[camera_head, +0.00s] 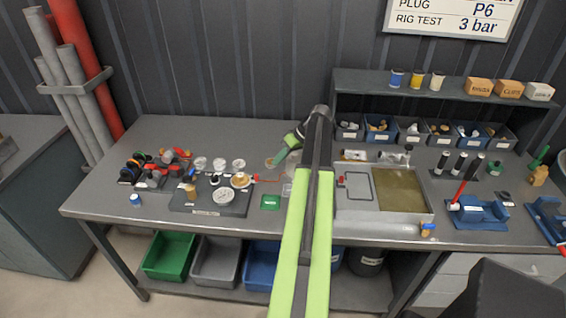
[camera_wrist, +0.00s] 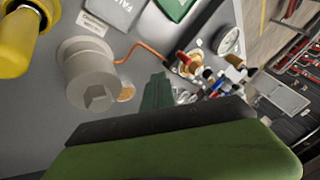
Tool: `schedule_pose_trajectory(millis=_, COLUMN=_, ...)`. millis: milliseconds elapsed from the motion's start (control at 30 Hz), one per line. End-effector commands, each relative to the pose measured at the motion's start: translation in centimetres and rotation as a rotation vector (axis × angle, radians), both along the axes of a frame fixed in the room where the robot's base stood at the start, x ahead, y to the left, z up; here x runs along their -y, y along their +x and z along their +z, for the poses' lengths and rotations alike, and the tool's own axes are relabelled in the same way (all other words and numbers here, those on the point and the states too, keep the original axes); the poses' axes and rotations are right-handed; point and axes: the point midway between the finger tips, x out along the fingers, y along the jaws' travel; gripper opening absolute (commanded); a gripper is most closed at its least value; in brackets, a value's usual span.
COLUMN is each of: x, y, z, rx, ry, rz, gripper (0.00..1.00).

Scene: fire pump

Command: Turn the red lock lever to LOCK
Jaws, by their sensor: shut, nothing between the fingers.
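I cannot tell for sure which part is the red lock lever. In the head view a small red part (camera_head: 340,182) sits at the left edge of the shallow tray, and another small red part (camera_head: 256,178) lies beside the test board. In the wrist view a red-orange part (camera_wrist: 188,62) stands on a brass fitting near a round gauge. No LOCK marking is readable. My gripper (camera_head: 272,162) is low over the middle of the bench, right of the test board, with my green arm hiding what lies behind it. Its green fingers (camera_wrist: 157,92) are shut and empty in the wrist view.
The test board (camera_head: 205,207) is at the left, a tray (camera_head: 385,215) and blue vises (camera_head: 480,213) at the right. The bench's back left is clear.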

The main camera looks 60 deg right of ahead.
Motion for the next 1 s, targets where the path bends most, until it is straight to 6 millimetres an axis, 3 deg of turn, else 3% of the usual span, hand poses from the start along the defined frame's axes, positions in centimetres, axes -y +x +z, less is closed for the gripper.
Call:
schedule_pose_trajectory(millis=33, x=-0.5, y=0.6, z=-1.9, rx=0.001, ry=0.0, rz=0.001, gripper=0.0)
schedule_pose_trajectory(millis=167, x=-1.5, y=1.9, z=-4.0, rx=0.0, ry=0.0, rz=0.002, gripper=0.0)
schedule_pose_trajectory(millis=233, x=-2.9, y=2.1, z=-2.9, rx=0.001, ry=0.0, rz=0.001, gripper=0.0)
schedule_pose_trajectory(millis=433, x=-4.9, y=2.8, z=-2.9, rx=0.001, ry=0.0, rz=0.001, gripper=0.0)
schedule_pose_trajectory(millis=833, x=-5.2, y=2.9, z=-2.9, rx=0.0, ry=0.0, rz=-0.001, gripper=0.0)
schedule_pose_trajectory(millis=1000, x=-4.4, y=1.0, z=-2.9, rx=0.0, ry=-0.001, rz=-0.082, gripper=0.0)
